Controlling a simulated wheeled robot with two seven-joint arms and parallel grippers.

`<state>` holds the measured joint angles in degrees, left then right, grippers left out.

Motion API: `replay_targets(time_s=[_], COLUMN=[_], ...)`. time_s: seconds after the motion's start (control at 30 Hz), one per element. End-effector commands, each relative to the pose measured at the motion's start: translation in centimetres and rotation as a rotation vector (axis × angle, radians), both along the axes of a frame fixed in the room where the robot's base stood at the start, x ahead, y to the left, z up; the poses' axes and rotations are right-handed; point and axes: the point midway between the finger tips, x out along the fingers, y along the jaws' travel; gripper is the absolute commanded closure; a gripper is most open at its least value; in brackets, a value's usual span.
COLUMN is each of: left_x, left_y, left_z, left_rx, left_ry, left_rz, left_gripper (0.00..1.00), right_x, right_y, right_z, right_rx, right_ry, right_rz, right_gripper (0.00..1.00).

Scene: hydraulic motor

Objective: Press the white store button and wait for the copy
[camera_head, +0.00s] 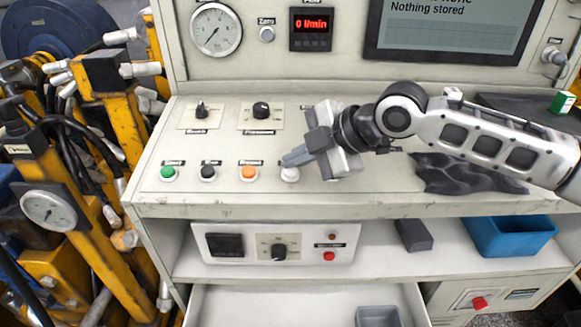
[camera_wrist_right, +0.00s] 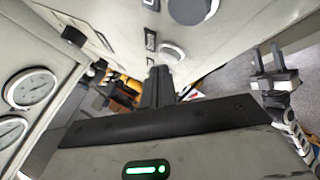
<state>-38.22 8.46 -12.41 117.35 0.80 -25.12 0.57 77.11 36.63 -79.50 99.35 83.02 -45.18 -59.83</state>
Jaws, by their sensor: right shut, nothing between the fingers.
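The white button (camera_head: 290,174) is the rightmost of the row on the sloping panel; its pale round top also shows in the wrist view (camera_wrist_right: 171,51). My right gripper (camera_head: 291,158) is shut and empty. Its fingertips are at the button's upper edge in the head view; I cannot tell whether they touch it. The shut fingers show in the wrist view (camera_wrist_right: 160,82). The screen (camera_head: 450,30) reads "Nothing stored". My left gripper (camera_wrist_right: 266,54) shows at the right of the wrist view, its fingers apart and empty. It is not in the head view.
Left of the white button are orange (camera_head: 249,173), black (camera_head: 208,173) and green (camera_head: 168,173) buttons. Two knobs (camera_head: 261,110) sit behind them. A dark cloth (camera_head: 455,174) lies to the right. A blue bin (camera_head: 508,238) is on the shelf below. The red display (camera_head: 312,22) reads 0 l/min.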

Motion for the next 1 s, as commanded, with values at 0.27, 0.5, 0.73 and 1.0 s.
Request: replay_targets(time_s=[0.27,0.5,0.73,1.0], left_x=[0.03,0.18,0.35,0.36], left_y=[-0.02,-0.02,-0.02,-0.02], left_z=[0.04,0.15,0.29,0.34], left_rx=[0.000,-0.001,-0.001,-0.001], left_ry=[-0.001,-0.004,-0.008,-0.009], left_rz=[0.000,0.000,0.001,0.001], left_gripper=[0.64,0.64,0.64,0.64], right_x=[0.01,0.02,0.06,0.10], right_y=[0.02,0.02,0.03,0.03], right_z=[-0.08,-0.22,-0.49,-0.86], right_rx=[0.000,0.000,0.001,0.000], right_ry=[0.000,0.000,0.000,0.002], right_rz=[0.000,0.000,0.001,0.000], right_gripper=[1.00,1.00,1.00,1.00])
